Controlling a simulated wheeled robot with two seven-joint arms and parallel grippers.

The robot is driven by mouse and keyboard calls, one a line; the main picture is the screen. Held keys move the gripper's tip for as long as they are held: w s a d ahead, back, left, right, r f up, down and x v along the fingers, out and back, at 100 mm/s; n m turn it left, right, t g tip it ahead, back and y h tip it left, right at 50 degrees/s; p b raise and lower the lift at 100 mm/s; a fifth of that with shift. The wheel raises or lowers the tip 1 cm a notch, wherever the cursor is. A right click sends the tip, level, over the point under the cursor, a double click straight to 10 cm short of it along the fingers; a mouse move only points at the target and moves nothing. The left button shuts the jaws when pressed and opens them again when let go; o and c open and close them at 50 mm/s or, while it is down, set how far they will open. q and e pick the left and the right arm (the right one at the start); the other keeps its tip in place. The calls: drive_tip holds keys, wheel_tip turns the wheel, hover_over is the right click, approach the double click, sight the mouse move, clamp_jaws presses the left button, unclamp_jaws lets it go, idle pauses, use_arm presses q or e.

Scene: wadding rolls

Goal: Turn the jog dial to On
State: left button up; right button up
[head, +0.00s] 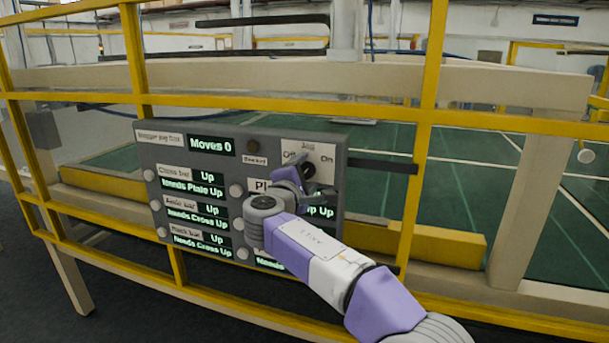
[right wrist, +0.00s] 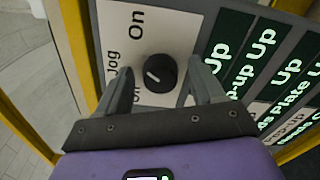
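The jog dial (head: 309,170) is a round black knob on a white plate (head: 322,152) at the top right of the grey control box. It also shows in the right wrist view (right wrist: 162,72), with a white mark slanting toward the "Off" label; "On" is at the other end of the plate. My right gripper (head: 305,181) is at the plate. In the right wrist view its two fingers (right wrist: 161,84) are apart, one on each side of the dial, with gaps visible and nothing held. My left gripper is not in view.
The grey box (head: 146,133) also carries a "Moves 0" display (head: 211,144), several side knobs and green-lettered displays. My right arm hides its lower right part. Yellow guard rails (head: 433,70) surround it, and a dark bar (head: 385,165) extends right of the box.

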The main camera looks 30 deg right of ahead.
drive_tip(key=v, duration=0.7)
drive_tip(key=shift+s+a, duration=0.15)
drive_tip(key=shift+a, duration=0.05)
idle(0.3)
